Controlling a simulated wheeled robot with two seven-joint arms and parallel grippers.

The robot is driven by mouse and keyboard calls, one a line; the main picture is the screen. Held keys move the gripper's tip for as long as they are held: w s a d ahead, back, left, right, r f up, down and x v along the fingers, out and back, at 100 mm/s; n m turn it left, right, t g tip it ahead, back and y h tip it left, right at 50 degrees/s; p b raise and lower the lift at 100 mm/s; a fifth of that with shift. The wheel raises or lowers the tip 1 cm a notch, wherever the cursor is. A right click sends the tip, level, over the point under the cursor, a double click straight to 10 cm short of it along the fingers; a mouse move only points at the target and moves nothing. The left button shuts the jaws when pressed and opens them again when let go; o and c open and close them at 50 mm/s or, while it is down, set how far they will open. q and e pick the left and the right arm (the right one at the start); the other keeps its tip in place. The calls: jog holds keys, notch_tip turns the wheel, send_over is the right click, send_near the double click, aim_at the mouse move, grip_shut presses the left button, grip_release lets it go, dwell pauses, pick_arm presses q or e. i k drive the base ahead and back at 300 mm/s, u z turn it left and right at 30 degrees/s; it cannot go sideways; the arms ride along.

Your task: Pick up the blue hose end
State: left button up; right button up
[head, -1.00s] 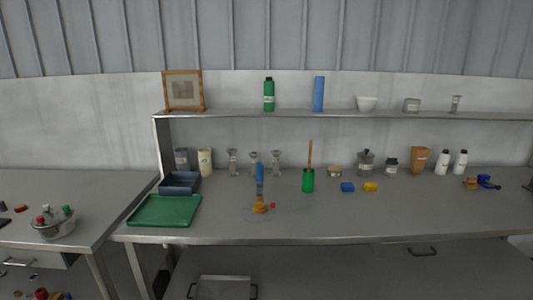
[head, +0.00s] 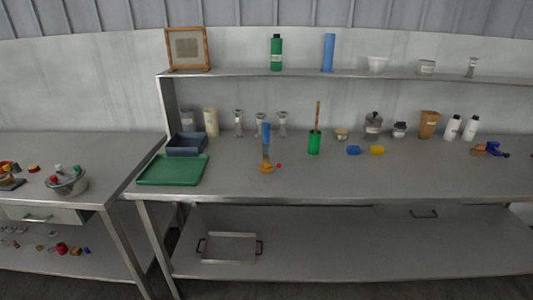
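I cannot make out for certain which blue thing is the hose end. A small dark-blue piece (head: 495,149) lies at the right of the bench, beside a brown-orange piece (head: 479,149). A blue upright part (head: 266,131) tops a slim stand with an orange base (head: 266,169) near the bench's middle. A small blue block (head: 353,150) lies next to a yellow block (head: 377,150). A tall blue cylinder (head: 328,53) stands on the upper shelf. Neither of my grippers is in view.
The long grey bench (head: 400,180) has a clear front strip. A green tray (head: 173,170) and dark-blue bin (head: 187,144) sit at its left. A green cup (head: 314,142), bottles and jars stand farther back. A side table (head: 90,160) stands left; a metal tray (head: 230,248) lies below.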

aim_at(265, 125)
jog(key=u, duration=0.05)
jog(key=k, duration=0.5)
jog(key=z, duration=1.1)
jog(key=i, duration=0.7)
jog(key=z, duration=0.65)
jog(key=i, duration=0.95)
jog(key=u, duration=0.25)
